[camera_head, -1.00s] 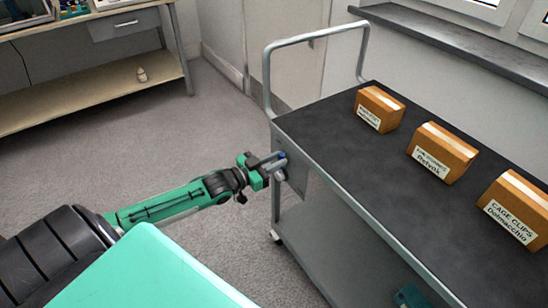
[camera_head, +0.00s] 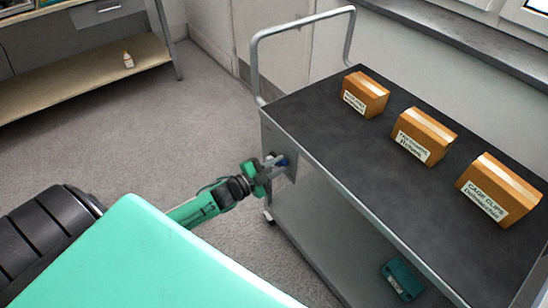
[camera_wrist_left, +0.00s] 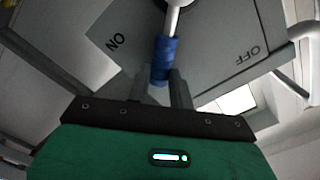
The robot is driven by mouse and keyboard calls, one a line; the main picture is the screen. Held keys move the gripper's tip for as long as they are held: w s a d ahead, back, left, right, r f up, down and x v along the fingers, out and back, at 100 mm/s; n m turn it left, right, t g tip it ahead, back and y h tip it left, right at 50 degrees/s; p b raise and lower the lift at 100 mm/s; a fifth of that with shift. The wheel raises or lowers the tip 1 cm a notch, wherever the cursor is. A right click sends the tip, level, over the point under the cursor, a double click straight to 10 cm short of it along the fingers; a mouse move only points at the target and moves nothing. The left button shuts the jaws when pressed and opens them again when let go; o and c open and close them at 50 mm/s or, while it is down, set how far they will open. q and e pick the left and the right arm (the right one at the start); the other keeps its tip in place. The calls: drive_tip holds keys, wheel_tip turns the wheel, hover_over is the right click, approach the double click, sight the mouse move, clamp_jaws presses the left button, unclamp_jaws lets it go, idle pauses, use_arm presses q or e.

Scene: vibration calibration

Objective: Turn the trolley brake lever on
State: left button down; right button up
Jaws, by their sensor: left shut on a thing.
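The grey trolley (camera_head: 318,195) stands ahead on the right in the head view, with a brake lever on its near-left end. In the left wrist view, the lever's blue grip (camera_wrist_left: 164,58) hangs from a metal shaft on a grey plate (camera_wrist_left: 212,62). The plate reads ON at the left and OFF, turned over, at the right. The lever points down between the two words. My left gripper (camera_head: 272,166) is at the lever, and its fingers (camera_wrist_left: 167,88) are shut on the blue grip. My right gripper is out of view.
Several labelled cardboard boxes (camera_head: 424,136) stand on the trolley's dark top. A teal case (camera_head: 402,279) lies on its lower shelf. A bench (camera_head: 95,76) with a small white bottle (camera_head: 128,60) is at the back left. Grey floor (camera_head: 150,140) lies open between bench and trolley.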

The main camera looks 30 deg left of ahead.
use_arm(q)
drive_tip(key=shift+s+d+f+m, duration=0.1)
drive_tip(key=shift+d+f+m, duration=0.15)
drive_tip(key=shift+f+m, duration=0.25)
drive_tip(key=shift+s+d+f+m, duration=0.1)
drive_tip(key=shift+d+f+m, duration=0.15)
drive_tip(key=shift+m, duration=0.45)
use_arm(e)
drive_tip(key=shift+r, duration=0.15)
use_arm(q)
drive_tip(key=c, duration=1.2)
unclamp_jaws()
drive_tip(key=shift+c, duration=0.2)
drive_tip(key=shift+s, duration=0.1)
drive_tip(key=v, duration=1.3)
drive_tip(key=shift+s, duration=0.35)
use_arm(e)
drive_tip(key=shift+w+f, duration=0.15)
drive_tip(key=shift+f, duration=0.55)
